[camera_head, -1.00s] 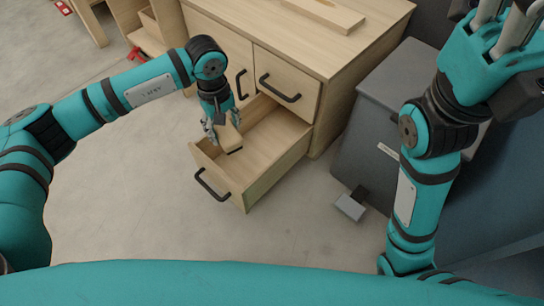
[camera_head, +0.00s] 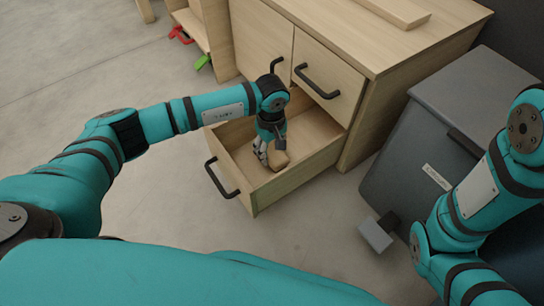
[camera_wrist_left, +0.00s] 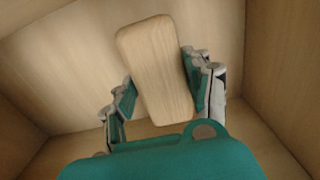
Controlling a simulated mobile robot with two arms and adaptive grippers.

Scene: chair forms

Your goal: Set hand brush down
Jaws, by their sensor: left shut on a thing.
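The hand brush (camera_head: 280,160) shows as a light wooden block low inside the open drawer (camera_head: 312,163). In the left wrist view the brush (camera_wrist_left: 158,70) fills the middle, its wooden back toward the camera; any bristles are hidden. My left gripper (camera_head: 264,152) reaches down into the drawer. In the left wrist view its fingers (camera_wrist_left: 160,95) lie on both sides of the brush and grip it. Whether the brush touches the drawer floor cannot be told. My right arm shows at the right, but its gripper is out of view.
The drawer belongs to a wooden cabinet (camera_head: 400,65) with black handles. A dark grey bin (camera_head: 430,140) with a pedal (camera_head: 376,236) stands to its right. A wooden board lies on the cabinet top (camera_head: 398,10). Red and green clips are at upper left. The floor in front is clear.

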